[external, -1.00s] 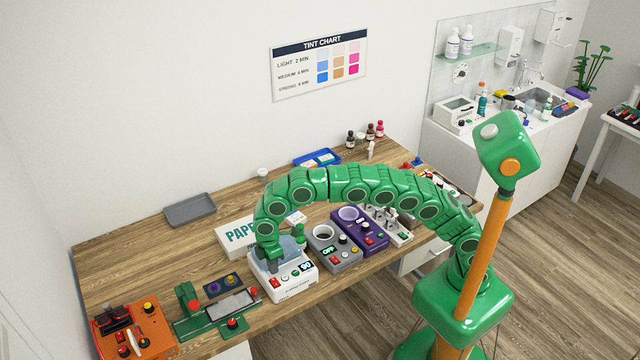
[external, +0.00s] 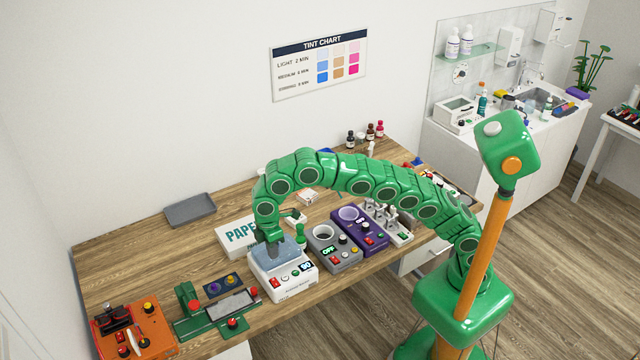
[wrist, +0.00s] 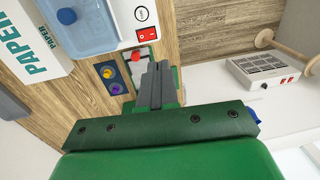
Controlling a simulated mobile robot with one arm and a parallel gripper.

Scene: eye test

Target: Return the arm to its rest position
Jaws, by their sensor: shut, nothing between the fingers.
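My green segmented arm (external: 362,177) arches from its base at the lower right over the workbench. Its end points down over a white device (external: 284,282) with a blue-grey lid (external: 270,258). My gripper (external: 276,250) is at the lid in the external view; whether it touches is hard to tell. In the wrist view my gripper (wrist: 157,68) has its grey fingers together with nothing between them. The white device (wrist: 140,15) and its lid (wrist: 82,32) lie at the upper left there.
A grey device (external: 334,250) and a purple device (external: 358,232) stand right of the white one. A green fixture (external: 200,322) and an orange device (external: 135,335) stand at left. A PAPER box (external: 232,237) lies behind. The bench's back left holds a grey tray (external: 190,210).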

